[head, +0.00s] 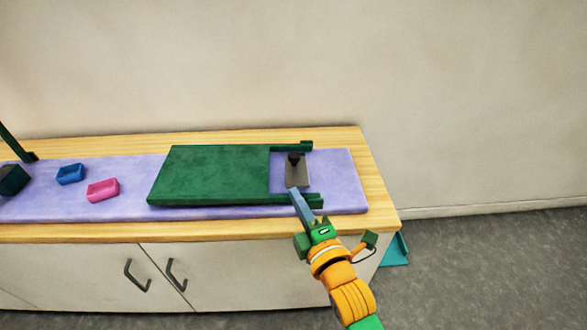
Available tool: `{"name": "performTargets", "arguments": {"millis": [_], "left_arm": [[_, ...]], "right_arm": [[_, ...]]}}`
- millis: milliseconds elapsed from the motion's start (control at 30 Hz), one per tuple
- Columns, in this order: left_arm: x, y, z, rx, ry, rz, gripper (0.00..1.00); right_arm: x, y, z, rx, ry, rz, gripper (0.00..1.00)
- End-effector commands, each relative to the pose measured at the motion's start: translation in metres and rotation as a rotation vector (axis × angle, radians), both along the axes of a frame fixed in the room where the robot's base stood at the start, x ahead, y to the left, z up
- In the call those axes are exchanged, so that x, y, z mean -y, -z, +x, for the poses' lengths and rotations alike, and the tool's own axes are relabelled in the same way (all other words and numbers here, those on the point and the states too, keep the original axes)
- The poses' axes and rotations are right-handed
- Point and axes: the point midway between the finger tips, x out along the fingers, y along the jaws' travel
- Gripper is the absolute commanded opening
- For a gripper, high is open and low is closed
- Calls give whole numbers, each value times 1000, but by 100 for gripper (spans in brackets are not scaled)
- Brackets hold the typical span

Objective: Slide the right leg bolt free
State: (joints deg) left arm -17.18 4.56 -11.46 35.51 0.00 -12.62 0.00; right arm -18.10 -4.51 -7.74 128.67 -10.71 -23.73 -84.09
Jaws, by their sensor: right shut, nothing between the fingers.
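A dark green board (212,174) lies flat on a purple mat (346,190), with two green bars running out from its right end. Between the bars is a grey plate (297,177) with a dark knob (294,160) standing on it. I take this plate and knob for the bolt, but cannot tell for sure. My right gripper (295,192) is shut and empty. Its blue-grey fingertips are at the plate's near edge, over the nearer bar; I cannot tell whether they touch. My left gripper is not in view.
The mat lies on a wooden-topped cabinet (380,200) against a wall. A blue tray (71,174), a pink tray (103,189) and a dark green block (12,180) sit left of the board. A teal object (396,250) is beside the cabinet's right end.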

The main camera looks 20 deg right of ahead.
Motion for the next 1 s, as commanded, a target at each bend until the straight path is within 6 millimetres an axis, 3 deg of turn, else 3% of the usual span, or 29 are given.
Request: {"name": "performTargets", "arguments": {"millis": [300, 400, 600, 1000], "left_arm": [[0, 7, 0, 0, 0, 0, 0], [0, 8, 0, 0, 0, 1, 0], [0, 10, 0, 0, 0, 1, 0], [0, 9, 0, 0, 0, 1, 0]], "right_arm": [[-3, 4, 70, 2, -1, 2, 0], [10, 5, 82, 0, 0, -2, 0], [23, 6, 95, 0, 0, 0, 0], [25, 6, 98, 0, -1, 0, 0]]}}
